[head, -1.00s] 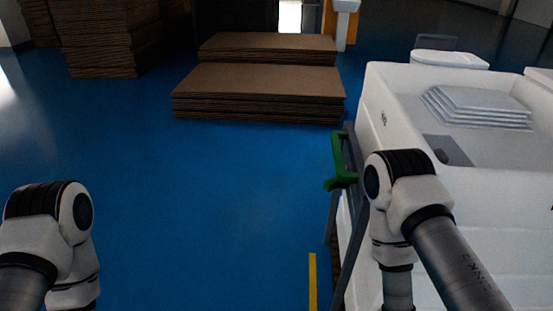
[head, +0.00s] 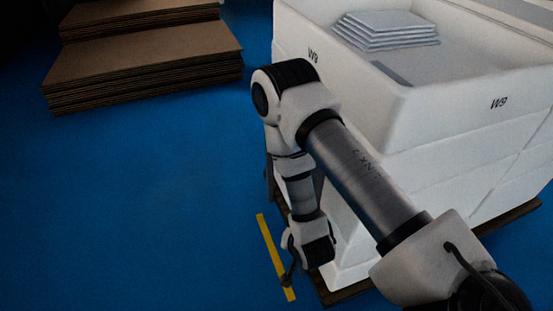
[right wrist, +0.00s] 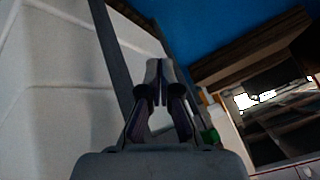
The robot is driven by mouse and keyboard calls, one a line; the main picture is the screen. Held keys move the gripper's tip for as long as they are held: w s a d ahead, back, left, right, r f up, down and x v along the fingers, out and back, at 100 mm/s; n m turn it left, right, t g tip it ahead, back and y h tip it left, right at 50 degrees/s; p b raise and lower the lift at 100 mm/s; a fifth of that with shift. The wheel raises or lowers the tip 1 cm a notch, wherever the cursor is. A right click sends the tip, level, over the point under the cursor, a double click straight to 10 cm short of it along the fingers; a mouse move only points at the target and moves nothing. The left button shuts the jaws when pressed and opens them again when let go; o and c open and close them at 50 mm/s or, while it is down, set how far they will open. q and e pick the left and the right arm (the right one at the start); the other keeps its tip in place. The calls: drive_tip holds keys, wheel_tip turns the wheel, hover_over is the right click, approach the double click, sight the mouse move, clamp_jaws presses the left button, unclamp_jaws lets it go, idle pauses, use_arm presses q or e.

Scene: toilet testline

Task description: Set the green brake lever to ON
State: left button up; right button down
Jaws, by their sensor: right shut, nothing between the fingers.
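A small green patch, probably part of the green brake lever (right wrist: 209,135), shows in the right wrist view, just right of my right gripper. Most of the lever is hidden there, so I cannot tell its setting. In the head view my right arm covers the area where the lever stood and no green shows. My right gripper (right wrist: 160,82) is shut and empty, its fingertips together beside a grey bar (right wrist: 112,65) of the trolley frame. I cannot tell whether it touches anything. My left gripper is in neither current view.
White stacked tubs marked W9 (head: 440,130) fill the right of the head view, with grey sheets (head: 385,30) inside. Brown cardboard stacks (head: 150,65) lie at upper left. A yellow floor line (head: 272,250) runs beside the tubs. The blue floor (head: 120,210) at left is clear.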

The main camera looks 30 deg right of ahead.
use_arm(q)
wheel_tip(320, 180, down, 7)
drive_tip(key=b, duration=0.4)
drive_tip(key=shift+b, duration=0.35)
use_arm(e)
drive_tip(key=w+d+r+m+t+h, duration=0.5)
drive_tip(key=w+r+m+t, duration=0.3)
drive_tip(key=w+r+m, duration=0.3)
drive_tip(key=shift+d+r+m+t+h, duration=0.2)
drive_tip(key=shift+d+m+t+h, duration=0.15)
drive_tip(key=shift+d+m, duration=0.5)
drive_tip(key=shift+w+a, duration=0.1)
drive_tip(key=shift+a, duration=0.05)
use_arm(q)
drive_tip(key=shift+r+p, duration=0.45)
use_arm(e)
drive_tip(key=x, duration=1)
use_arm(q)
drive_tip(key=shift+f, duration=0.1)
use_arm(e)
drive_tip(key=shift+w+a, duration=0.1)
